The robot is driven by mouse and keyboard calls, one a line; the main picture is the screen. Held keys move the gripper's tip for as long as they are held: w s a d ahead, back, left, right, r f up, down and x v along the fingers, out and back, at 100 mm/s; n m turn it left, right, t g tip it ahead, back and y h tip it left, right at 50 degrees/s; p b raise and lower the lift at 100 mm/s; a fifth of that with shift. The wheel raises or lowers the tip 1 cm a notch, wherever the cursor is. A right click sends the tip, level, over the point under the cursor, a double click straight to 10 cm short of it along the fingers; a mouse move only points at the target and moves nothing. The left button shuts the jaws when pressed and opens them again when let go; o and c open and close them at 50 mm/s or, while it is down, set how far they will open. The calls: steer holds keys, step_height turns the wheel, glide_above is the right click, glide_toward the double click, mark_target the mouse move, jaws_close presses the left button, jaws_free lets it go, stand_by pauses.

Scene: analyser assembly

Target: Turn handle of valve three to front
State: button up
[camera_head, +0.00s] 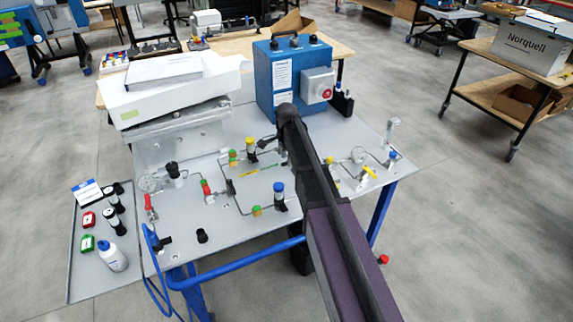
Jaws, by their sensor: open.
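The analyser panel (235,210) carries several valves and fittings joined by thin tubes. A red handle (149,203) is at its left and a yellow handle (369,172) at its right. Green and orange fittings (233,158) and a yellow-capped part (249,142) sit near the middle. No number is readable, so I cannot tell which is valve three. My arm reaches in from the lower right over the panel. My gripper (268,142) shows only as a small dark part beside the arm's end, near the yellow-capped part, and is open. The arm hides part of the panel.
A blue box (291,76) with a red button stands at the panel's back. A white case (168,98) is at the back left. A blue-capped cylinder (279,190) stands near the front middle. A side tray (82,272) holds a bottle and small items.

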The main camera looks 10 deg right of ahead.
steer(key=shift+f+b, duration=0.3)
steer(key=shift+f, duration=0.15)
jaws_close()
